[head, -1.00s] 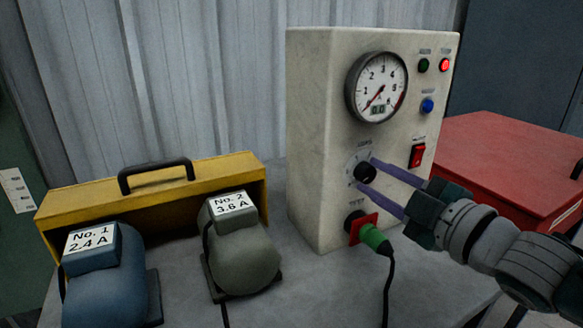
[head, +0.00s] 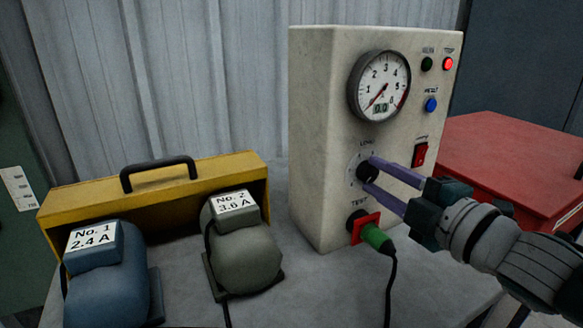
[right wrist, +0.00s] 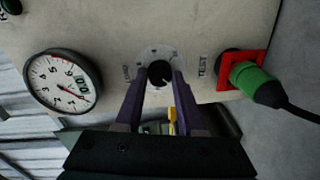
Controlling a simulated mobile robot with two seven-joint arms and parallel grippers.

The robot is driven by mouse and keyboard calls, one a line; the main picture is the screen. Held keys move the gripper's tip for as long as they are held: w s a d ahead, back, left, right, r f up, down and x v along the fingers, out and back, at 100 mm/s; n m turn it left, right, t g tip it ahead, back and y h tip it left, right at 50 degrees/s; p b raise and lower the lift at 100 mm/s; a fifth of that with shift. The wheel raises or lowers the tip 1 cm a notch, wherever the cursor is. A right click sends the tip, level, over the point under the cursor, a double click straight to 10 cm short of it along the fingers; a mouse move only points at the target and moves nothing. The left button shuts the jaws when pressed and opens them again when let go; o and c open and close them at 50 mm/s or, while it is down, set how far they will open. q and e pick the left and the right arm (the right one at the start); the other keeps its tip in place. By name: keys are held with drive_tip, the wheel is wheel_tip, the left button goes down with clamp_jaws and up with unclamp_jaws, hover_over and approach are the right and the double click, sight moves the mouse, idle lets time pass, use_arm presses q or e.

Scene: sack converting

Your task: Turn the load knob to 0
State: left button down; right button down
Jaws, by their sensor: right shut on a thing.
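The black load knob (head: 366,172) sits on the front of the cream test box (head: 312,130), on a pale dial plate below the gauge. It also shows in the right wrist view (right wrist: 159,73). My right gripper (head: 369,174) has its two purple fingers on either side of the knob and is shut on it. The knob's pointer is too small to read for certain. The round gauge (head: 380,86) shows its needle at the low end and a small display that looks like 0.0. My left gripper is not in view.
A green plug (head: 376,238) with a black cable sits in the red-framed TEST socket below the knob. A red rocker switch (head: 419,154) is to the right. Two motors, blue (head: 108,275) and grey (head: 243,257), stand left by a yellow box (head: 60,205). A red case (head: 510,160) stands right.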

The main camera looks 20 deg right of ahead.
drive_tip(key=c, duration=0.5)
unclamp_jaws()
drive_tip(key=s, duration=0.6)
drive_tip(key=s+p, duration=0.1)
drive_tip(key=s, duration=0.3)
drive_tip(key=shift+d+r, duration=0.3)
drive_tip(key=shift+d, duration=0.1)
drive_tip(key=shift+w, duration=0.1)
